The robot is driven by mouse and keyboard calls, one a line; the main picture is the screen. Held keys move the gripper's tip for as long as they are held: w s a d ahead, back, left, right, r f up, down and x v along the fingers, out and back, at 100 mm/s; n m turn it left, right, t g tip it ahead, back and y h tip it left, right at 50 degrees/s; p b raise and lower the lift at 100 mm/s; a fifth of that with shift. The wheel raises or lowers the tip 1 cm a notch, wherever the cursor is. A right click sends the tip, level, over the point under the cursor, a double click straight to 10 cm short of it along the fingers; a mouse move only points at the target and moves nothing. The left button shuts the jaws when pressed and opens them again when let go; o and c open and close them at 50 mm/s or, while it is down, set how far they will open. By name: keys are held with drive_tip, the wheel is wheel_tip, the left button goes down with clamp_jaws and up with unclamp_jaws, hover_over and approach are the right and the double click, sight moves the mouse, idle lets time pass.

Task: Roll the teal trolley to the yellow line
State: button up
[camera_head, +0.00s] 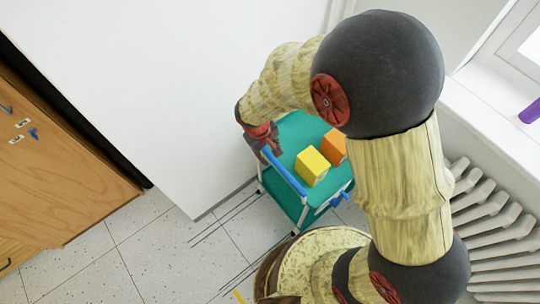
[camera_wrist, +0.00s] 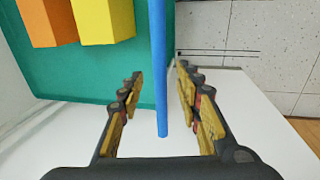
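The teal trolley (camera_head: 288,130) stands against the white wall in the head view, with a blue handle bar (camera_head: 284,172) along its near left edge. Its teal top also shows in the wrist view (camera_wrist: 100,60). My gripper (camera_head: 268,150) is at the handle's upper left end. In the wrist view, my gripper (camera_wrist: 159,78) is open, with the blue handle bar (camera_wrist: 158,45) between its fingers and gaps on both sides. A small piece of yellow line (camera_head: 239,296) shows on the floor at the bottom edge, mostly hidden or out of frame.
A yellow block (camera_head: 311,166) and an orange block (camera_head: 333,147) sit on the trolley top. A white radiator (camera_head: 490,215) is at the right and a wooden cabinet (camera_head: 60,165) at the left. Speckled floor (camera_head: 130,255) between them is clear, with thin dark lines.

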sight(272, 157)
drive_tip(key=shift+w+d+f+b, duration=0.1)
drive_tip(key=shift+d+f+b, duration=0.15)
drive_tip(key=shift+f, duration=0.7)
drive_tip(key=shift+w+d+f+b, duration=0.1)
drive_tip(key=shift+f+b, duration=0.2)
drive_tip(key=shift+f, duration=0.6)
drive_tip(key=shift+c, duration=0.4)
drive_tip(key=c, duration=0.8)
clamp_jaws()
